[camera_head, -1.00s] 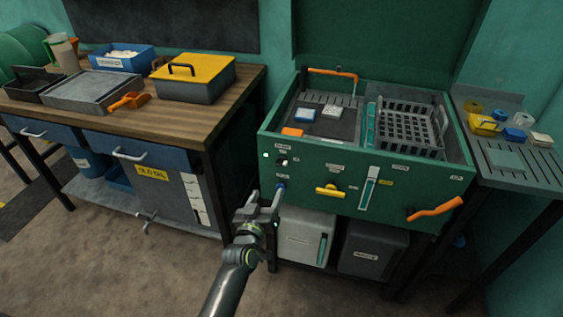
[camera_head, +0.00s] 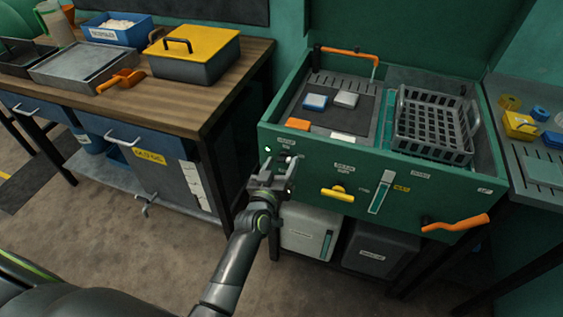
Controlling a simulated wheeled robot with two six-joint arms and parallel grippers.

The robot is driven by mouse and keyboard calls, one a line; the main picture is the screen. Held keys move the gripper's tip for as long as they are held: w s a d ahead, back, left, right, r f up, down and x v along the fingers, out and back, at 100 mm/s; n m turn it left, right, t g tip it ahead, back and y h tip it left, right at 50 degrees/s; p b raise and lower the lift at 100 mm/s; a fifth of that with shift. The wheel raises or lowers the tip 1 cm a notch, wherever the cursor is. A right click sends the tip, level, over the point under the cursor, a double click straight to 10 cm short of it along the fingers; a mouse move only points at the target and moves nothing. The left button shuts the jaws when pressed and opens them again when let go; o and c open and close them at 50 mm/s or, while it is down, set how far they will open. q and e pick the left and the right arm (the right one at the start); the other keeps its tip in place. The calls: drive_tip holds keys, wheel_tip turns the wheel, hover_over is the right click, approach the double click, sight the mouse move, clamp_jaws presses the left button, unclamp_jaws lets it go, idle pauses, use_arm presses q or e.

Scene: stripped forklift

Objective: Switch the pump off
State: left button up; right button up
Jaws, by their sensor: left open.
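My left gripper (camera_head: 276,173) is open at the left part of the front panel of the green wash cabinet (camera_head: 300,148). It covers the place where a dark knob and a blue button showed before. I cannot tell whether it touches a control. A small green light (camera_head: 267,150) is lit just above and left of the gripper. A yellow handle (camera_head: 338,194) sits on the panel to the right of the gripper, level. The pump's own control cannot be told for sure, as the labels are too small to read. My right gripper is not in view.
An orange lever (camera_head: 454,224) sticks out at the panel's lower right. A grey basket (camera_head: 434,125) stands in the cabinet. Below are a white container (camera_head: 304,232) and a dark bin (camera_head: 380,248). A wooden bench (camera_head: 190,108) stands at the left, with open floor before it.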

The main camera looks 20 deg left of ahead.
use_arm(q)
drive_tip(key=c, duration=1)
drive_tip(key=shift+n, duration=0.4)
drive_tip(key=n, duration=0.6)
drive_tip(key=shift+a, duration=0.1)
drive_tip(key=n, duration=0.7)
drive_tip(key=shift+f, duration=0.1)
drive_tip(key=o, duration=1)
drive_tip(key=shift+a+f, duration=0.1)
